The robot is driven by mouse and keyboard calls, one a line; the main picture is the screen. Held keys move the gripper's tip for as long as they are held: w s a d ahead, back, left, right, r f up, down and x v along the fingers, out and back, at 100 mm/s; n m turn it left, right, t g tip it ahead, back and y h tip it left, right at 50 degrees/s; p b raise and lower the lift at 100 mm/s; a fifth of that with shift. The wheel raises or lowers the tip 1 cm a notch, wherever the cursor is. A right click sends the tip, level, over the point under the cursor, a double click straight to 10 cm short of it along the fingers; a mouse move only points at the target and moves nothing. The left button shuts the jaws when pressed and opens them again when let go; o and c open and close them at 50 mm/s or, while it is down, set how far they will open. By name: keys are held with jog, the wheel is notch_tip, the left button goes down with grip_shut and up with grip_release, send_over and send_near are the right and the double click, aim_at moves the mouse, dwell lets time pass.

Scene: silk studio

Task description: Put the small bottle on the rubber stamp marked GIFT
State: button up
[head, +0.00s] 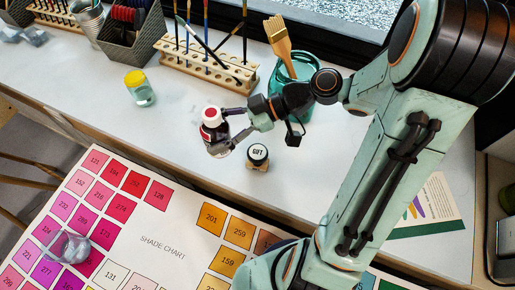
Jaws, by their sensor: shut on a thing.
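A small bottle (211,118) with a red-and-white top and a dark label is between the fingers of my gripper (222,131), left of centre in the head view. My gripper is shut on it, reaching from the right. The fingers hide part of its side. The rubber stamp marked GIFT (257,153) stands on the white table just right of and nearer than the bottle, its round labelled top facing up. The bottle appears upright and beside the stamp, not over it. I cannot tell whether its base touches the table.
A yellow-capped jar (139,92) stands at left. A wooden brush rack (205,68) and a teal jar with a brush (301,70) stand behind. A shade chart (165,235) lies in front, with a clear glass (69,247) on it. The table left of the bottle is clear.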

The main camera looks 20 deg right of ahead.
jog(key=d+m+t+h, duration=0.1)
jog(key=d+m+t, duration=0.25)
jog(key=d, duration=0.35)
send_over(258, 152)
notch_tip(258, 152, down, 7)
jog(key=shift+r, duration=0.1)
jog(key=o, duration=1.2)
jog(key=v, duration=1.2)
jog(key=shift+s+a, duration=0.1)
